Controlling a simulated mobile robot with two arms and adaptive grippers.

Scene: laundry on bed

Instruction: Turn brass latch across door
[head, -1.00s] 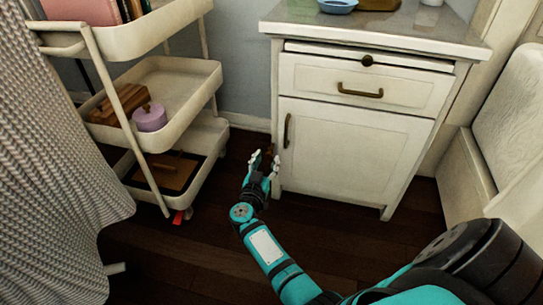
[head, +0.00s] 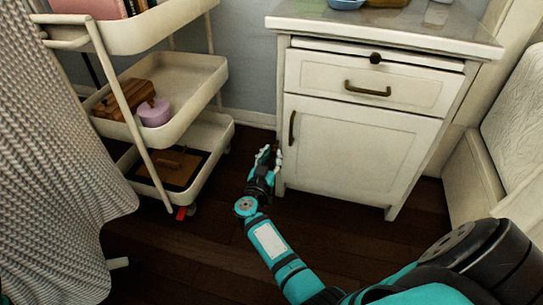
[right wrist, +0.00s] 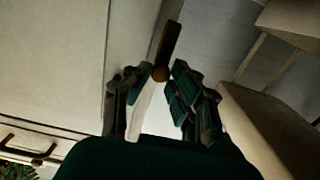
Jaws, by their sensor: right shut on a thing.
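My right gripper (head: 270,155) is low beside the cabinet's left front edge. In the right wrist view its fingers (right wrist: 158,82) are closed around the lower part of the brass latch (right wrist: 166,50), a narrow brown-gold bar with a rounded end between the fingertips. The bar stands nearly upright in that view, tilted slightly right. My left gripper is out of view.
A white tiered cart (head: 190,95) stands left of the gripper, with a gap of dark floor (head: 230,205) between. The cabinet drawer (head: 370,80) above the door is shut. A grey knitted blanket (head: 55,170) hangs at far left.

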